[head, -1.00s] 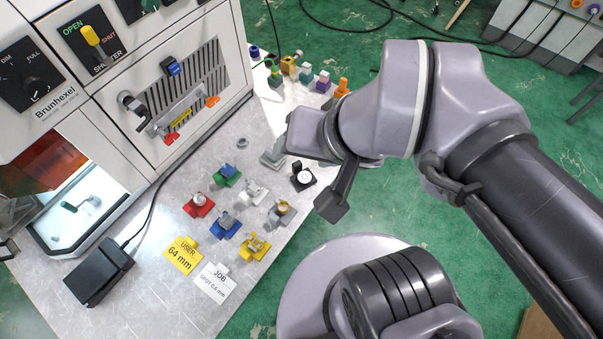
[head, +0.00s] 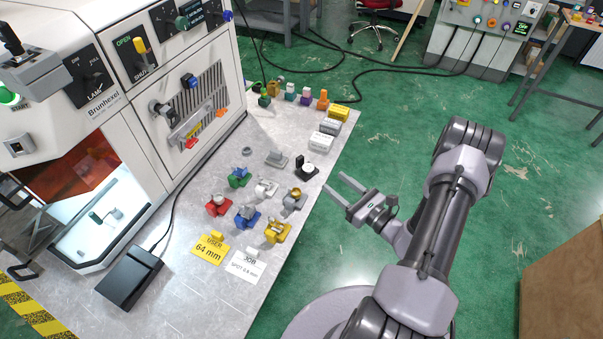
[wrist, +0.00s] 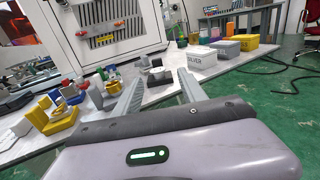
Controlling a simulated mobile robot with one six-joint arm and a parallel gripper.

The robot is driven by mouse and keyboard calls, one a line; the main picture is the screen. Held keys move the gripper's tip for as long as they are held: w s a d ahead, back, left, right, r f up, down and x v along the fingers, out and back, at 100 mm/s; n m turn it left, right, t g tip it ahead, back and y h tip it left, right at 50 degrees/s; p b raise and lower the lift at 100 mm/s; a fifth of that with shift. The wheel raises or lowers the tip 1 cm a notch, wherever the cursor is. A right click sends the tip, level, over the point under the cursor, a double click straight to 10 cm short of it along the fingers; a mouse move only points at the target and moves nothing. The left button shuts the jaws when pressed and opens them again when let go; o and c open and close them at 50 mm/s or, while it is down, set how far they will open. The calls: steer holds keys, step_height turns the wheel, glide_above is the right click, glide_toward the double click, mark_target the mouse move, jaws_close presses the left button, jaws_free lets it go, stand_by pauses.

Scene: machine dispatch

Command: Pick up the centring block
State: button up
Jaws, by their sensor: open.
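No block bears a readable name, so I cannot tell which is the centring block. On the bench in the head view are small fixture blocks: green (head: 238,178), red (head: 218,206), blue (head: 246,217), yellow (head: 277,232), pale grey (head: 266,188), and grey with a brass-coloured top (head: 294,201). A black block with a white round top (head: 306,169) and a grey plate-like piece (head: 276,158) sit behind them. My gripper (head: 334,183) is open and empty, just right of the bench edge, its fingers pointing toward the blocks. The yellow block also shows in the wrist view (wrist: 58,118).

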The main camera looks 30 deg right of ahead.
steer(key=b, duration=0.2)
glide_toward(302, 159)
steer(key=x, duration=0.5)
steer(key=shift+d, duration=0.3)
steer(key=b+x, duration=0.1)
steer(key=x, duration=0.1)
steer(key=b+x, duration=0.1)
steer(key=x, duration=0.2)
steer(key=shift+a, duration=0.45)
steer(key=shift+w+r, duration=0.1)
steer(key=shift+w, duration=0.05)
jaws_close()
